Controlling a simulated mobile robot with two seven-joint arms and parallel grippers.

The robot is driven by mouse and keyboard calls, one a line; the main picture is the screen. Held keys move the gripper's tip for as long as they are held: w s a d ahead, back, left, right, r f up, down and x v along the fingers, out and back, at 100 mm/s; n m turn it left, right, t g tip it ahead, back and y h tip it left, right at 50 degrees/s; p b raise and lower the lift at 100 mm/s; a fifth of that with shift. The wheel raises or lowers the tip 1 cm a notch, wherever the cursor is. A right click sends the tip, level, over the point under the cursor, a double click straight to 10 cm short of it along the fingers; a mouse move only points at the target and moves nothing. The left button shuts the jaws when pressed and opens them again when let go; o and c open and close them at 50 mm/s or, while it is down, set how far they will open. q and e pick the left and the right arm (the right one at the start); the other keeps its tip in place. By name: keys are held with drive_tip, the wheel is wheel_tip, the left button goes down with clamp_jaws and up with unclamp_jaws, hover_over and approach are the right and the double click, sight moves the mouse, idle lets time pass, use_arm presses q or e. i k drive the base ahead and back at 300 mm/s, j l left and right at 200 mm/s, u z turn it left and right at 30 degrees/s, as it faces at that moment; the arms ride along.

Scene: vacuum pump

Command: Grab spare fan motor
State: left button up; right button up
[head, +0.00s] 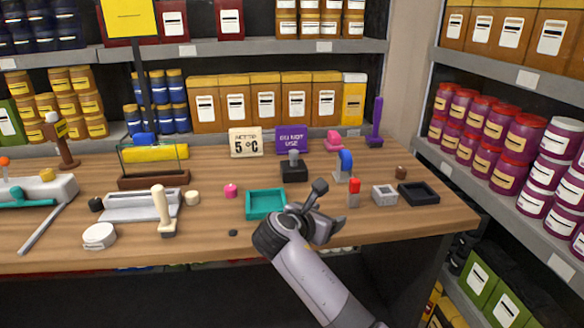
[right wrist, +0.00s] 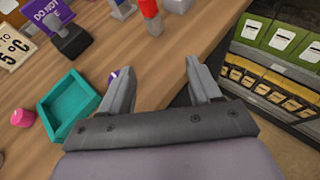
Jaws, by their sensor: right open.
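I cannot tell for sure which object is the spare fan motor. Small parts on the wooden bench include a black block with a grey knob (head: 293,168), a silver square part (head: 385,194) and a small brown cylinder (head: 401,172). My right gripper (head: 324,208) is over the bench's front edge, just right of the teal tray (head: 265,204). In the right wrist view its jaws (right wrist: 160,85) are apart with nothing held between them. A small purple and white thing shows partly behind the left finger there. My left gripper is not in view.
A pink cylinder (head: 231,191) is left of the teal tray. Signs (head: 245,142) stand behind. Loaded shelves (head: 480,185) flank the bench at right.

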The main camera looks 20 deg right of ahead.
sight(294, 170)
drive_tip(key=i, duration=0.9)
drive_tip(key=i+l, duration=0.25)
drive_tip(key=l, duration=0.2)
